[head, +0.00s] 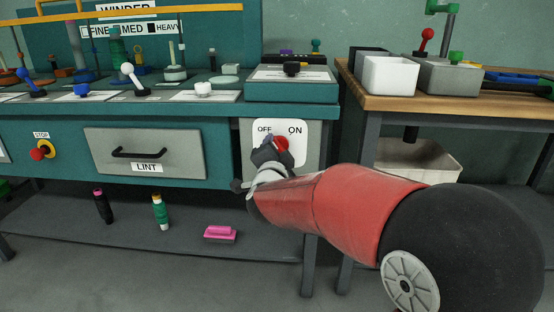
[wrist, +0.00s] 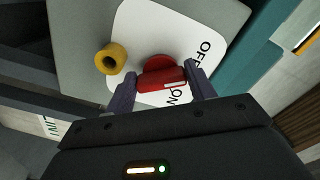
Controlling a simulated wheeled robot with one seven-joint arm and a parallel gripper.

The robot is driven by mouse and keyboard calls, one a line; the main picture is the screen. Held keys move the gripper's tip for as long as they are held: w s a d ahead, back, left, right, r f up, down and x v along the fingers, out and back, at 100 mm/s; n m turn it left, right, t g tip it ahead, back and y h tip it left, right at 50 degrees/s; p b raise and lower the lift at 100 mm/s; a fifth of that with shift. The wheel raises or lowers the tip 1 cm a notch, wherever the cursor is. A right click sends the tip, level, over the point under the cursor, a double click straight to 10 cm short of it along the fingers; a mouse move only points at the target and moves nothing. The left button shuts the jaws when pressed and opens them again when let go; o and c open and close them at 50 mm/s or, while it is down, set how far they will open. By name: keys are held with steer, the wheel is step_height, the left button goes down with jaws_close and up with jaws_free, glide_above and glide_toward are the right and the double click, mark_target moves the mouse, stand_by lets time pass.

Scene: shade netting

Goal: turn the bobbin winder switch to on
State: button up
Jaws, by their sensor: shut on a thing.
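The bobbin winder switch is a red knob (head: 282,145) on a white plate (head: 298,153) marked OFF at left and ON at right, on the front of the teal bench. In the wrist view the knob (wrist: 160,76) has a bar-shaped grip with a pale mark at its right end, close to the ON lettering. My gripper (head: 272,150) is at the plate, with its fingers on either side of the knob's bar. In the wrist view my gripper (wrist: 162,84) is shut on the knob. My fingers and wrist hide part of the plate in the head view.
A yellow cylinder (wrist: 109,59) stands out beside the plate's edge, close to one finger. A LINT drawer (head: 146,152) and a red STOP knob (head: 40,153) are further left.

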steer(key=shift+r+m+b, duration=0.2)
steer(key=shift+m+b, duration=0.9)
steer(key=shift+m, duration=6.7)
steer(key=o, duration=1)
steer(key=shift+r, duration=0.1)
steer(key=s, duration=0.7)
steer(key=shift+s+a, duration=0.1)
steer(key=shift+s, duration=0.3)
